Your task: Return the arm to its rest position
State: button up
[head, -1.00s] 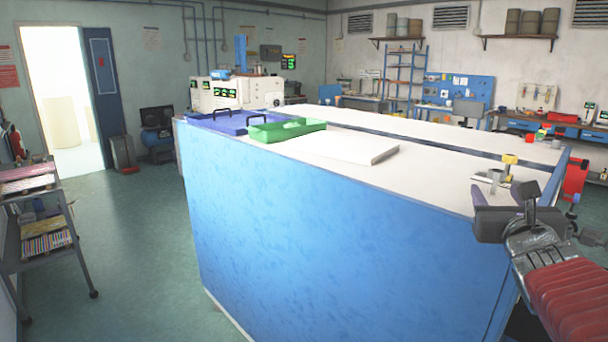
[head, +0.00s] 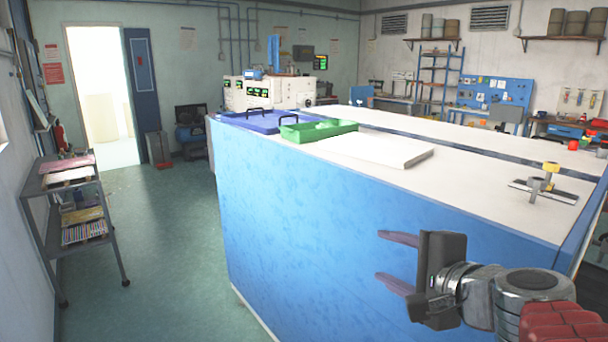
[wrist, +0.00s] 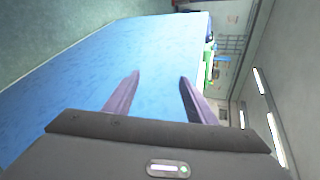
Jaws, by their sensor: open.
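My gripper (head: 397,262) is at the lower right of the head view, in front of the blue side of the large workbench (head: 300,215). Its two purple fingers are apart with nothing between them, and they point left. In the wrist view my gripper (wrist: 157,92) also shows both fingers spread, with the blue bench side (wrist: 80,80) beyond them. I see no contact between the fingers and the bench.
On the white benchtop are a blue tray (head: 262,124), a green tray (head: 318,131), a white slab (head: 375,152) and a small metal fixture with a yellow knob (head: 550,167). A shelf cart (head: 75,212) stands left. Green floor (head: 165,255) between cart and bench is clear.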

jog(key=s+a+f+n+g, duration=0.3)
jog(key=s+a+f+n, duration=0.1)
jog(key=f+n, duration=0.1)
jog(key=s+d+f+n+g+h, duration=0.2)
jog(key=s+f+n, duration=0.2)
jog(key=s+n, duration=0.1)
jog(key=s+d+f+n+g+h, duration=0.2)
jog(key=s+f+n, duration=0.3)
jog(key=s+n, duration=0.1)
jog(key=shift+s+d+f+g+h, duration=0.3)
jog(key=shift+s+d+h, duration=0.1)
jog(key=shift+s, duration=0.25)
